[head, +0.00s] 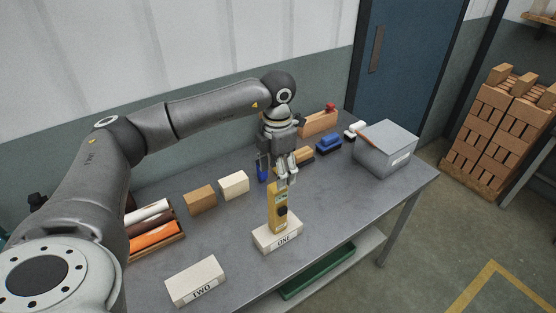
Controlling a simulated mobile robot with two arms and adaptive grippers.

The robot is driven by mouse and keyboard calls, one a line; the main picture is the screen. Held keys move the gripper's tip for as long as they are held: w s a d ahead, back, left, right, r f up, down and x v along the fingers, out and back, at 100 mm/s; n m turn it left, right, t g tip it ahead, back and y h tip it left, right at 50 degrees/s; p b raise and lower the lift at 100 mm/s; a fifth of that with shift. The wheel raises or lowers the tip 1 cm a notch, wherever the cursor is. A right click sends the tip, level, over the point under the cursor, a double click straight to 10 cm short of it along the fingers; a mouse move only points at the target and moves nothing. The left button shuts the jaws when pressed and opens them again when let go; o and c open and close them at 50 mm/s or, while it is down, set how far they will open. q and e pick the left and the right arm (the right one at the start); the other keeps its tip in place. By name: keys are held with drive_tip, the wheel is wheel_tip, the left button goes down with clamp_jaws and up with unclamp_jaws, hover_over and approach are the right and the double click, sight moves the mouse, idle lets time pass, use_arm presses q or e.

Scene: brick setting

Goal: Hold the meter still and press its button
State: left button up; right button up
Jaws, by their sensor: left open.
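The meter (278,214) is a yellow handheld device with a dark round patch on its face. It stands upright on a pale block labelled ONE (270,240) near the front middle of the table. My left gripper (284,180) comes down from above and is open, its fingertips at or just over the meter's top end; I cannot tell whether they touch it. The meter's button is too small to make out. My right gripper is not in view.
A pale block labelled TWO (195,281) lies at the front left of the grey table (335,203). Tan and cream blocks (200,199), a tray of rolls (176,239), blue-handled pliers (262,168), brushes (328,144) and a grey box (386,149) line the back. The table's right front is clear.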

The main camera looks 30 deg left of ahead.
sight(277, 192)
use_arm(q)
drive_tip(key=shift+f+p, duration=1.2)
drive_tip(key=shift+f, duration=2.9)
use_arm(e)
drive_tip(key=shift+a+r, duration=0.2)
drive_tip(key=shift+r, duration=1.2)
use_arm(q)
drive_tip(key=c, duration=1.2)
drive_tip(key=shift+c, duration=0.2)
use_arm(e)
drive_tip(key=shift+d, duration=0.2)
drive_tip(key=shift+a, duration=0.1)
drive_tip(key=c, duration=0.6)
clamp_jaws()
